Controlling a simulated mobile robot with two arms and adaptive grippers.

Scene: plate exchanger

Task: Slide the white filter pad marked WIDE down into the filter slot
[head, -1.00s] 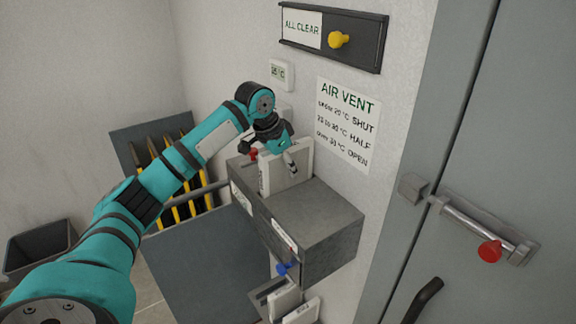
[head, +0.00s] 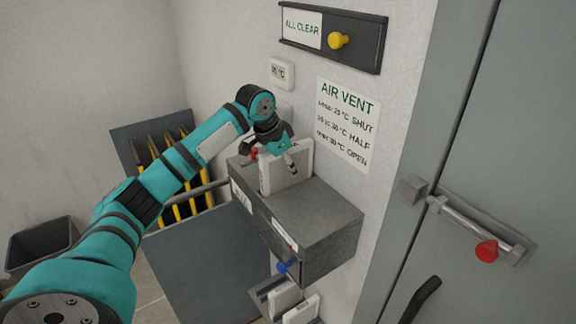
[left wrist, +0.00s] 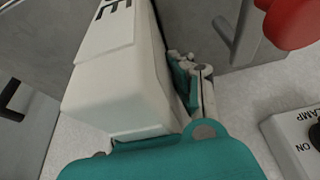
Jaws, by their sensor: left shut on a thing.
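The white filter pad (head: 272,175) stands upright at the top of the grey box (head: 325,215) on the wall. In the left wrist view the pad (left wrist: 115,85) fills the left half, and only an "E" of its marking shows. My left gripper (head: 288,160) is shut on the pad's upper part. Its teal and grey finger (left wrist: 188,85) lies along the pad's side. The pad's lower edge meets the box top in the head view. The filter slot is hidden by the pad, so I cannot tell how deep the pad sits. My right gripper is out of view.
A red knob (head: 254,153) is close behind the gripper on the box. A blue knob (head: 284,267) is on its lower front. More white pads (head: 301,311) are below. A wall door with a red-knobbed bolt (head: 487,250) is at right. A bin (head: 42,245) stands at left.

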